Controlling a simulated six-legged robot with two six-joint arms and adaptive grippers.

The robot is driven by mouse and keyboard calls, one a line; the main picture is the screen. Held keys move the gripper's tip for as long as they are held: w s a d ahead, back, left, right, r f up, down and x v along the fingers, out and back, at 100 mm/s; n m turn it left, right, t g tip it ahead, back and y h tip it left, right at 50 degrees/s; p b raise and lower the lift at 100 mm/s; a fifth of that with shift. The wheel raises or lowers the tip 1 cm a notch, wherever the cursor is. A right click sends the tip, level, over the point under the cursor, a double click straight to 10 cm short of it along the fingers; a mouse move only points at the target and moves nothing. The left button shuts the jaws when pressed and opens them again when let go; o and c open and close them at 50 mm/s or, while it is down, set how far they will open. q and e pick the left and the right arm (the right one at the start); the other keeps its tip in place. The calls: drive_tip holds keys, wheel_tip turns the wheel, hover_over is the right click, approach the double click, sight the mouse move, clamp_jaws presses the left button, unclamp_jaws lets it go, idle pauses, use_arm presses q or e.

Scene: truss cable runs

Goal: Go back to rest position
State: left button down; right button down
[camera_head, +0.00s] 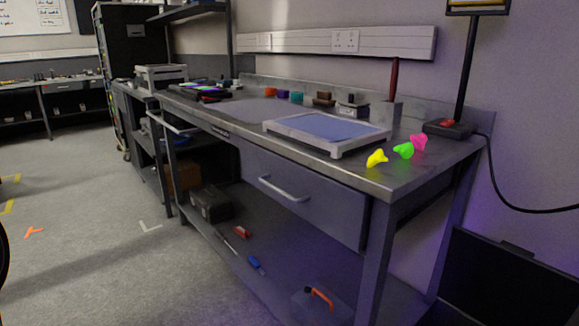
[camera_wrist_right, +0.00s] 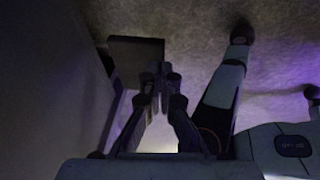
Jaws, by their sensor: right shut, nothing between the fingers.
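My right gripper (camera_wrist_right: 160,88) shows in the right wrist view with its two fingers together, shut and empty. The floor (camera_wrist_right: 195,30) lies beyond it, and one of my legs (camera_wrist_right: 226,85) stands to its right. Neither gripper shows in the head view. The left gripper is in no view. In the head view a grey metal workbench (camera_head: 405,178) stands at the right, with a blue-topped platform (camera_head: 325,130) on it. Yellow (camera_head: 377,158), green (camera_head: 403,150) and pink (camera_head: 419,142) pieces lie near its right end.
The bench has a drawer (camera_head: 300,195) and a lower shelf (camera_head: 275,265) with a dark box (camera_head: 211,204) and tools. A lamp post (camera_head: 466,70) stands at the back right corner. Open floor (camera_head: 90,190) lies to the left. A dark flat object (camera_wrist_right: 137,60) is close behind the right gripper's fingers.

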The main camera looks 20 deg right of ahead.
drive_tip(key=s+a+r+m+g, duration=0.2)
drive_tip(key=s, duration=0.7)
drive_tip(key=s+a+r+m+g+p, duration=0.2)
drive_tip(key=s+a+r+p, duration=0.15)
drive_tip(key=r, duration=0.65)
drive_tip(key=w+a+r+p, duration=0.1)
drive_tip(key=w+r+p, duration=0.2)
drive_tip(key=r, duration=1)
drive_tip(key=w+a+r+m+p, duration=0.1)
drive_tip(key=w+r+p, duration=0.2)
drive_tip(key=r, duration=1)
drive_tip(key=shift+w+a+r, duration=0.3)
drive_tip(key=shift+w+a, duration=0.1)
drive_tip(key=shift+w, duration=0.1)
